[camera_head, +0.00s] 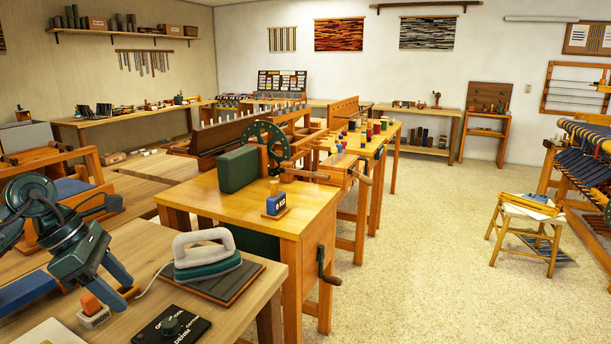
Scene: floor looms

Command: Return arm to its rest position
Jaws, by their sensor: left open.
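My left arm, dark teal and grey, comes in from the left edge. My left gripper (108,287) hangs over the wooden table (205,322) at the lower left, pointing down. It is open, and I see nothing held in it. A white block with an orange top (93,311) stands on the table just below and beside the fingers. I cannot tell whether they touch it. My right gripper is not in view.
A white and green iron (208,258) rests on a dark board (236,285) right of the gripper. Another wooden table (300,210) with a crank stands behind. A stool (527,215) stands right; the floor between is open.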

